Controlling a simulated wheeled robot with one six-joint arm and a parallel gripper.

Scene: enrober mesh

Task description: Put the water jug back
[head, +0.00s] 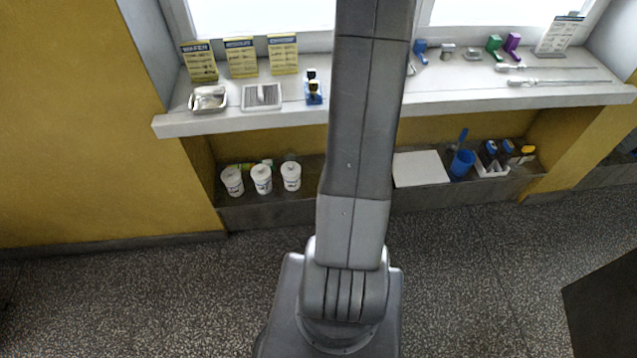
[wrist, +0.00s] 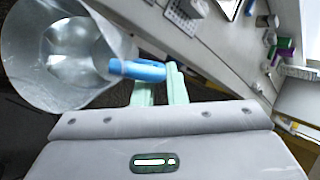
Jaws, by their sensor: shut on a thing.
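The water jug (wrist: 58,58) is a large grey, see-through vessel with a blue handle (wrist: 137,70), at the upper left of the wrist view. My gripper (wrist: 159,84) has pale green fingers, shut on the blue handle. The jug hangs to the left of the fingers. I look partly into it and cannot tell whether it holds water. In the head view my arm stands upright across the middle and neither the gripper nor the jug shows there.
The white sill (head: 470,98) carries cards, a foil tray (head: 208,99), a grate and small coloured items. On the low shelf below stand white tubs (head: 262,179), a white board (head: 420,168), a blue cup (head: 462,163) and a bottle rack (head: 491,166). The front floor is clear.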

